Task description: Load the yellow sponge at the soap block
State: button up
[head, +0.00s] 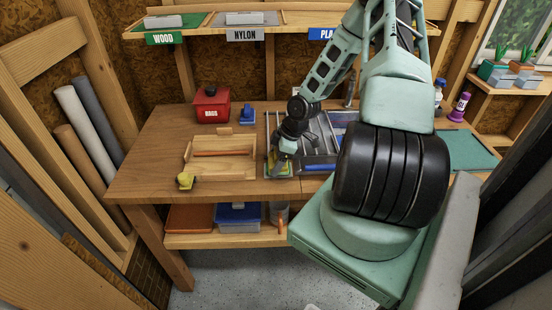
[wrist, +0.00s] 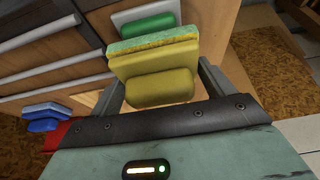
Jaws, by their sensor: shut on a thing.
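The yellow sponge (wrist: 152,62) has a green scouring face and a rounded yellow grip block on its back. My gripper (wrist: 160,80) is shut on that block, a finger on each side, with the green face turned away from me. Just beyond the sponge is a green soap block (wrist: 148,27) on a pale dish (wrist: 118,19); the sponge hides its near part. I cannot tell whether sponge and soap touch. In the head view my gripper (head: 285,152) is low at the left front of the grey compartment tray, with green and yellow showing below it.
The grey compartment tray (head: 303,170) lies on the workbench (head: 145,165). Left of it are a wooden tray (head: 237,174) with a rod, a red RAGS box (head: 211,104), a blue item (head: 248,115) and a small yellow object (head: 186,181). The bench's left end is clear.

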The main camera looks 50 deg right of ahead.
notch_tip(320, 180, up, 7)
jog(key=p, duration=0.7)
jog(key=shift+s, duration=0.1)
dwell(0.8)
